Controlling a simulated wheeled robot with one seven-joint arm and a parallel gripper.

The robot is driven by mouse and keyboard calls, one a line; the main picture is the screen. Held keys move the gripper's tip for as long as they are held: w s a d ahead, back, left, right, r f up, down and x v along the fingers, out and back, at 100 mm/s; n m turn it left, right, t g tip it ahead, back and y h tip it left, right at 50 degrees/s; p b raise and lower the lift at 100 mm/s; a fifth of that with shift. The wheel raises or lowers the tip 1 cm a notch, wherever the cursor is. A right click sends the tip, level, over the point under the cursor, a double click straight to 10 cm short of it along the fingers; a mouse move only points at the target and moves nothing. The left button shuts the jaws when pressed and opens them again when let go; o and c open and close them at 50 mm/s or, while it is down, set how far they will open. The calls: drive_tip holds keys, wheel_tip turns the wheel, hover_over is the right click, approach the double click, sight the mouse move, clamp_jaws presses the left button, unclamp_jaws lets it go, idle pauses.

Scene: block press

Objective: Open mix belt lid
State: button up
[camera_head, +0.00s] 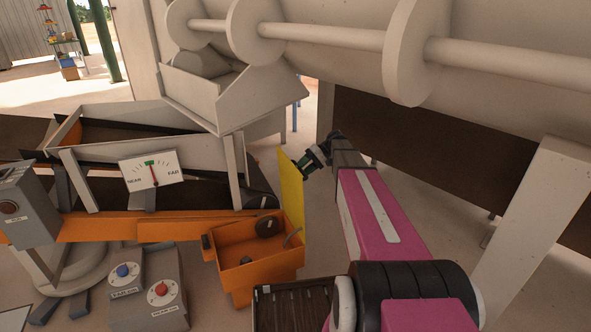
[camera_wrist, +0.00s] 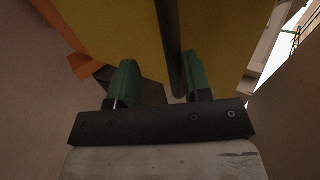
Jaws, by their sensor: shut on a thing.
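The yellow lid (camera_head: 291,196) stands nearly upright at the right side of the orange box (camera_head: 232,285), whose top is uncovered. In the wrist view the yellow lid (camera_wrist: 110,30) fills the upper middle, with a dark bar handle (camera_wrist: 170,40) running down its face. My gripper (camera_head: 308,161) reaches the lid's right face near its upper part. In the wrist view my gripper (camera_wrist: 162,88) has green fingers on both sides of the handle and is shut on it. The fingertip contact is partly hidden.
A belt conveyor with a NEAR/FAR gauge (camera_head: 150,170) stands left. A button box with blue and red buttons (camera_head: 160,290) is front left. A large beige drum machine (camera_head: 330,40) spans the back.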

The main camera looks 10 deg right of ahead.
drive_tip(key=shift+w+d+f, duration=0.2)
drive_tip(key=shift+d+f, duration=0.55)
drive_tip(key=o, duration=0.7)
drive_tip(key=shift+a, duration=0.1)
drive_tip(key=shift+r, duration=0.25)
drive_tip(key=v, duration=0.7)
drive_tip(key=shift+w, duration=0.1)
